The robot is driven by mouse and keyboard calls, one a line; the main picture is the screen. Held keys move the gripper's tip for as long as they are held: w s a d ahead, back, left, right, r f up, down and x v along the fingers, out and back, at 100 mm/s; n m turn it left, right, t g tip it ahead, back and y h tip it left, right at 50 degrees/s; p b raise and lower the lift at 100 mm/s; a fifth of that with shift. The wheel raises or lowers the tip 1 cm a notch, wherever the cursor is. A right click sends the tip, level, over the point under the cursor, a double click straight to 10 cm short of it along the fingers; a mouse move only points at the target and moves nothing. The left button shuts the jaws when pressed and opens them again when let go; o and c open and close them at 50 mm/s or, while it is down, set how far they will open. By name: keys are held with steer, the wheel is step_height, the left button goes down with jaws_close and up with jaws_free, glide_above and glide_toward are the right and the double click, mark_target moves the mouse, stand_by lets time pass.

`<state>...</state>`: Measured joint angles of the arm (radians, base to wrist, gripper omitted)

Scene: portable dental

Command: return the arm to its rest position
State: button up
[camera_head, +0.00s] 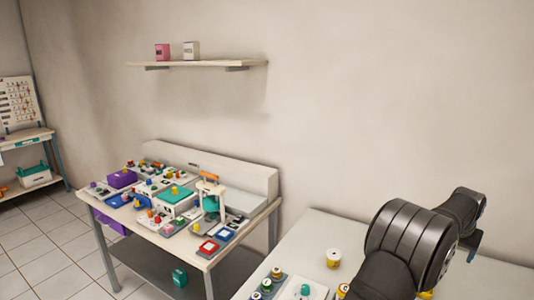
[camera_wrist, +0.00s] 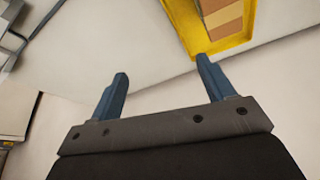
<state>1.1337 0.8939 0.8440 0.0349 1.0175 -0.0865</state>
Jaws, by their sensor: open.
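My gripper (camera_wrist: 160,68) shows in the wrist view with its two blue fingers spread apart and nothing between them. The right fingertip appears in front of the lower edge of a yellow tray (camera_wrist: 188,30); I cannot tell how far apart they are. In the camera_head view my dark arm (camera_head: 405,240) is folded at the lower right, above the near white table (camera_head: 305,232). A small blue part of my gripper (camera_head: 475,246) shows behind it there; the rest is hidden.
Yellow and green-marked spools (camera_head: 333,258) and small items stand on the near table, close to my arm. A cluttered bench (camera_head: 233,266) stands left of it. A wall shelf (camera_head: 200,64) holds two small boxes. The wall space above my arm is clear.

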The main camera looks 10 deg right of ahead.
steer(key=s+d+m+g, duration=0.1)
steer(key=s+d+m, duration=0.1)
steer(key=s+d, duration=0.5)
steer(key=shift+s, duration=1.2)
steer(key=shift+w, duration=0.1)
steer(key=w+a+n+t, duration=0.1)
steer(key=w+a+n, duration=0.3)
steer(key=w+a, duration=1)
steer(key=shift+w+a+t, duration=0.3)
steer(key=shift+w, duration=0.7)
